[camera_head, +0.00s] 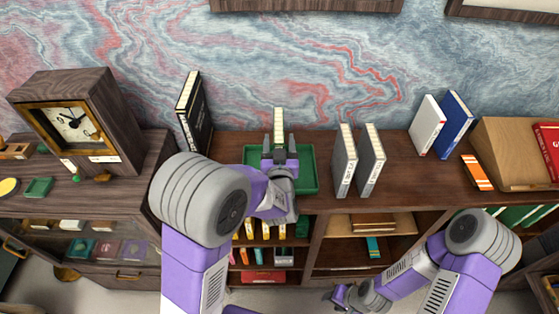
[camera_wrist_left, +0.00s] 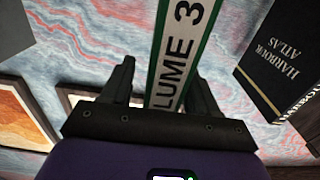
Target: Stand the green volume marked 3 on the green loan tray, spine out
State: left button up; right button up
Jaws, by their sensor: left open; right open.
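The green volume marked 3 (camera_head: 278,116) is upright at the green loan tray (camera_head: 309,170); its lower end is hidden behind my left gripper. Its white spine label, reading "LUME 3", faces the camera in the left wrist view (camera_wrist_left: 183,50). My left gripper (camera_head: 279,150) is open, with a finger on each side of the book and visible gaps between, as the left wrist view (camera_wrist_left: 160,85) shows. My right gripper (camera_head: 340,296) is low at the front, away from the tray, and open.
Black books (camera_head: 194,112) stand left of the tray, and two grey books (camera_head: 345,160) stand right of it. A clock (camera_head: 72,122) is at the far left. White and blue books (camera_head: 428,125) stand further right. The shelf top between the grey and white books is clear.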

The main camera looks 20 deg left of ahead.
pick_arm(q)
jog(key=b+v, duration=0.8)
jog(key=v, duration=0.2)
jog(key=shift+s+b, duration=0.35)
dwell(0.3)
